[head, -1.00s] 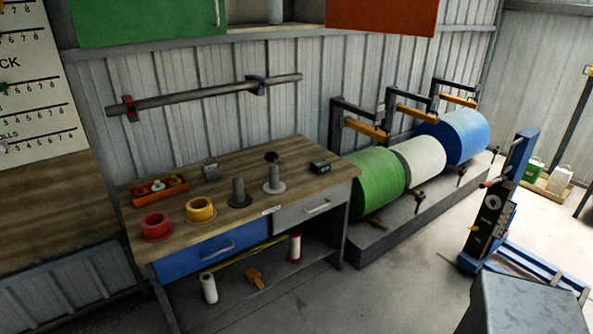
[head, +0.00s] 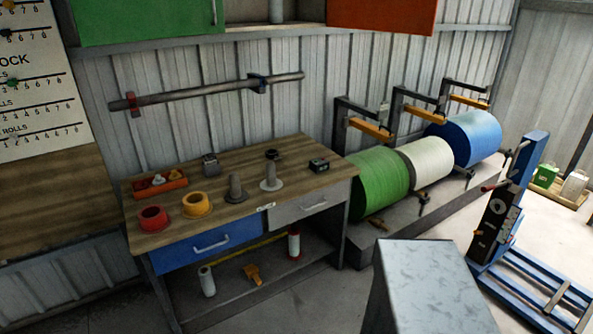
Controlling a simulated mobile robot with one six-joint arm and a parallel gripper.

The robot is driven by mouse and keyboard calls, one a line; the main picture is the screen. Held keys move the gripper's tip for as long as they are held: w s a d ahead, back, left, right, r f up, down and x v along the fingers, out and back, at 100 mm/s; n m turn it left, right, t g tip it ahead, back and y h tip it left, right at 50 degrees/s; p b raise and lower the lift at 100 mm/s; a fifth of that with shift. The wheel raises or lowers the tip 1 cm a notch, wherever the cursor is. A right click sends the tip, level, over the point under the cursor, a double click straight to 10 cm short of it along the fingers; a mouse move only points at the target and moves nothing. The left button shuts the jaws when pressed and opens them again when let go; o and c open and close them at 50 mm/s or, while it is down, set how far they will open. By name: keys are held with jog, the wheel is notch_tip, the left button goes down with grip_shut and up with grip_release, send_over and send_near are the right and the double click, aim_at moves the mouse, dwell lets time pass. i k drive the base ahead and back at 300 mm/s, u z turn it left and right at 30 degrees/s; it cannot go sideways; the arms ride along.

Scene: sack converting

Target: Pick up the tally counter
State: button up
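I cannot tell for sure which thing is the tally counter. A small silver-grey object with a dark top (head: 210,164) stands at the back of the wooden workbench (head: 222,220), left of the middle. A small dark box with a light patch on its face (head: 319,166) sits near the bench's right end. Either is too small in the picture to make out digits or a button. Both stand apart from their neighbours. My gripper is not in view, so its opening and contents do not show.
A blue lifting frame (head: 512,205) stands further right.

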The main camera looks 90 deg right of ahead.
aim_at(320, 164)
jog(key=u, duration=0.7)
jog(key=k, duration=2.7)
jog(key=z, duration=0.35)
